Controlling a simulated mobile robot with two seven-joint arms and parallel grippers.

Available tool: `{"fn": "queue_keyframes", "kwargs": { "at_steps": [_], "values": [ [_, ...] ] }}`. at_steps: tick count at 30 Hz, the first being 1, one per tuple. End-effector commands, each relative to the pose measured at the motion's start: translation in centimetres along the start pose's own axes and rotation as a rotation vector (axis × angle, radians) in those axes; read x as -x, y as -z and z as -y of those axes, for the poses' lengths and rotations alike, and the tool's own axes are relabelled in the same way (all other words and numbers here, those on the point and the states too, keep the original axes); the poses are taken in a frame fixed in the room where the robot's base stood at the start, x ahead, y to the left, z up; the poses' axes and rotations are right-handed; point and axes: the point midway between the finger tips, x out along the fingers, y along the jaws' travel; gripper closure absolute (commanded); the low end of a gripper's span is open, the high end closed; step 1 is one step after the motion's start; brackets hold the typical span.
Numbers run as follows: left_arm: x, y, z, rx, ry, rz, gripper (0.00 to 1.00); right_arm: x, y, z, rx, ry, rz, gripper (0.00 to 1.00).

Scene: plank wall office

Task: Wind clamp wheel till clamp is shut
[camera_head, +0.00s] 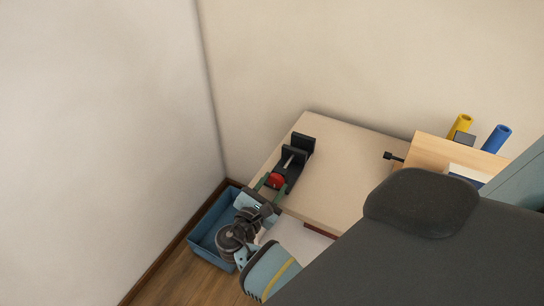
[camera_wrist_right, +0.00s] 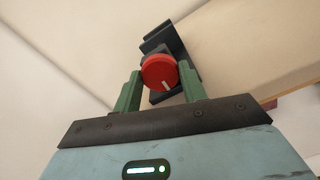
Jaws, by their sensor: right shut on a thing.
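The black clamp (camera_head: 299,152) stands at the left end of the table, with a thin screw rod between its jaw parts. Its red wheel (camera_head: 275,181) faces my right gripper. In the right wrist view the red wheel (camera_wrist_right: 159,73) has a white mark low on its face, and the dark clamp body (camera_wrist_right: 165,42) shows behind it. My right gripper (camera_head: 268,186) has its green fingers on either side of the wheel and is shut on it. In the head view a gap shows between the clamp's jaws. My left gripper is not in view.
The pale tabletop (camera_head: 340,160) is mostly bare. A blue bin (camera_head: 205,232) stands on the floor below the table's left end, by the wall. A wooden box (camera_head: 440,150) with a yellow tube (camera_head: 460,125) and a blue tube (camera_head: 496,138) behind it stands at the right.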

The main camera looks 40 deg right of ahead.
Motion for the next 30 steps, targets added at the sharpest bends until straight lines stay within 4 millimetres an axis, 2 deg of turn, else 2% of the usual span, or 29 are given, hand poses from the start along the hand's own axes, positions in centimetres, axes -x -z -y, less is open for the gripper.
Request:
{"fn": "queue_keyframes", "kwargs": {
  "at_steps": [5,12,13,18,30],
  "values": [
    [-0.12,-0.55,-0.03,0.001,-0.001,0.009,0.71,-0.03,0.07,0.03,-0.078,-0.001,0.000,0.81],
    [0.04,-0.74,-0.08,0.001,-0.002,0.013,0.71,-0.04,0.00,-0.01,-0.082,-0.001,0.001,0.81],
    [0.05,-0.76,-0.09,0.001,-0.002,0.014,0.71,-0.05,0.00,-0.01,-0.082,-0.001,0.001,0.57],
    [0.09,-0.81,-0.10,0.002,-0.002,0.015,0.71,-0.04,0.00,0.00,-0.081,-0.001,0.001,0.37],
    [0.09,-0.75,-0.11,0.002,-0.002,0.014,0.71,-0.08,-0.01,0.01,-0.081,-0.001,0.000,0.37]
  ]
}}
